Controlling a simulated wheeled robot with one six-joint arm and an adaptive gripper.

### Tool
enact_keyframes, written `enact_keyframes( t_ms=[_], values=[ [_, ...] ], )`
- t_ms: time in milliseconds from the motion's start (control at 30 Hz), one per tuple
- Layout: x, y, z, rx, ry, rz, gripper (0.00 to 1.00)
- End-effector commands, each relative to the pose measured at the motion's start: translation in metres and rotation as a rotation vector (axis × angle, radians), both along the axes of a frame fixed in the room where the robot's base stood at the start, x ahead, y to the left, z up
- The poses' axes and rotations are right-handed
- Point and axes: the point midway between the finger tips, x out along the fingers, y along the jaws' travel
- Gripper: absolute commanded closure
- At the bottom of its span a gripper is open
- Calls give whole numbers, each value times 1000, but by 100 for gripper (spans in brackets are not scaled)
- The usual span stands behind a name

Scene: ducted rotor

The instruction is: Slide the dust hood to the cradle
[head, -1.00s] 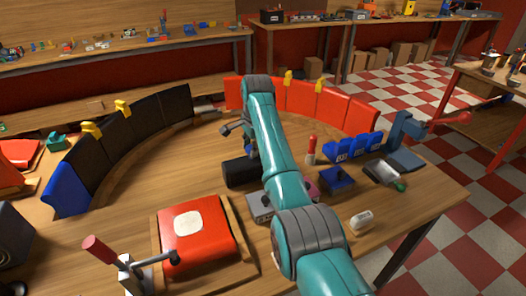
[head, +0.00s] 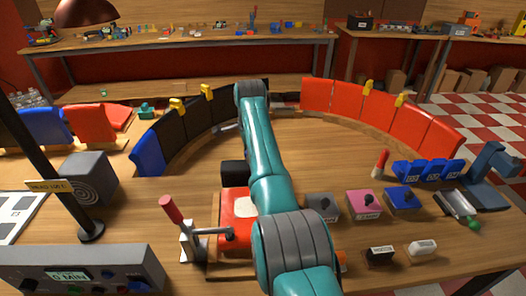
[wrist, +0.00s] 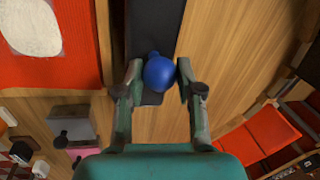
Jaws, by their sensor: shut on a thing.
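A dark block (head: 234,173), which I take to be the dust hood, lies on the table just behind the red pad in its wooden tray. In the wrist view it is a long dark strip (wrist: 155,28) with a blue ball knob (wrist: 159,73) at its near end. My gripper (wrist: 159,80) has its fingers on both sides of this knob and is shut on it. In the head view my arm hides the gripper, the knob and the block's right part. I cannot pick out the cradle for sure.
The red pad (head: 231,205) and a red-handled lever (head: 181,222) stand in front of the block. Grey (head: 322,207), pink (head: 363,204) and blue (head: 403,201) knobbed boxes stand right. Curved black and red panels (head: 331,97) edge the back. Bare wood lies between.

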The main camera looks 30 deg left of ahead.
Motion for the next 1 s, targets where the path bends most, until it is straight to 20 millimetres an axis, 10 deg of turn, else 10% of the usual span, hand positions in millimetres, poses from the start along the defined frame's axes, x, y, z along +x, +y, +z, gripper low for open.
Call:
enact_keyframes(
  t_ms=[467,500,567,1000],
  values=[
    [-6,7,-1,0,3,4,100],
    [-6,8,-1,1,4,4,54],
    [-6,7,-1,0,3,4,39],
    [-4,5,8,1,-1,0,39]
  ],
)
